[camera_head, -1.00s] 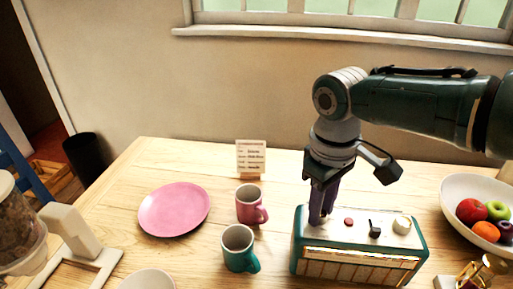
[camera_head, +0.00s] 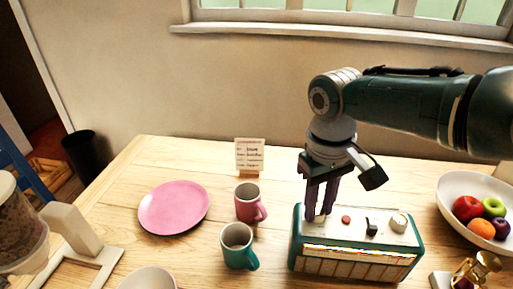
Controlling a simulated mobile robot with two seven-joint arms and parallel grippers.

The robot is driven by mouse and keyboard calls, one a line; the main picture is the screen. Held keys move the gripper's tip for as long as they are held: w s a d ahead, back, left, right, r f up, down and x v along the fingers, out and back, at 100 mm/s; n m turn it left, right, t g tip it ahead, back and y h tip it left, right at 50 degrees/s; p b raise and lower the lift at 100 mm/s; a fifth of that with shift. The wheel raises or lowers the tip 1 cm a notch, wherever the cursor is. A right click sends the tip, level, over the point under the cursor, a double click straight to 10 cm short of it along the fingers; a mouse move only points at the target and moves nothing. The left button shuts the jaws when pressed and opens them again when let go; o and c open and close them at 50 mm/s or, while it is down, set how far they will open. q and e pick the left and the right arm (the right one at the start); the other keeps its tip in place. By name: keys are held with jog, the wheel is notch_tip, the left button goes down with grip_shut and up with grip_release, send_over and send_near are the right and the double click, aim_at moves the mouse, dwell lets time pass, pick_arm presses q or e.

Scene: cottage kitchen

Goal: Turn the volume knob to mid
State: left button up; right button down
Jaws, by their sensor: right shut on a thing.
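The radio, a teal box (camera_head: 416,262) with a cream top, stands at the front right of the table. Its top carries a red button (camera_head: 346,219), a black switch (camera_head: 371,229) and a cream knob (camera_head: 398,222) at the right end. My right gripper (camera_head: 318,216) points down at the left end of the radio's top. Its two dark fingers are shut on a small part there, likely the volume knob, which the fingers hide. Its pointer and setting cannot be seen. My left gripper is out of view.
A pink mug (camera_head: 248,207), a teal mug (camera_head: 236,248) and a pink plate (camera_head: 174,208) are left of the radio. A small sign (camera_head: 249,156) stands behind. A fruit bowl (camera_head: 453,184) and a brass object (camera_head: 474,270) are at the right. Table behind the radio is clear.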

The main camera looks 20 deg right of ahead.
jog(key=c, duration=0.6)
grip_release()
notch_tip(320, 180, up, 10)
jog(key=p, duration=0.4)
jog(key=shift+a, duration=0.25)
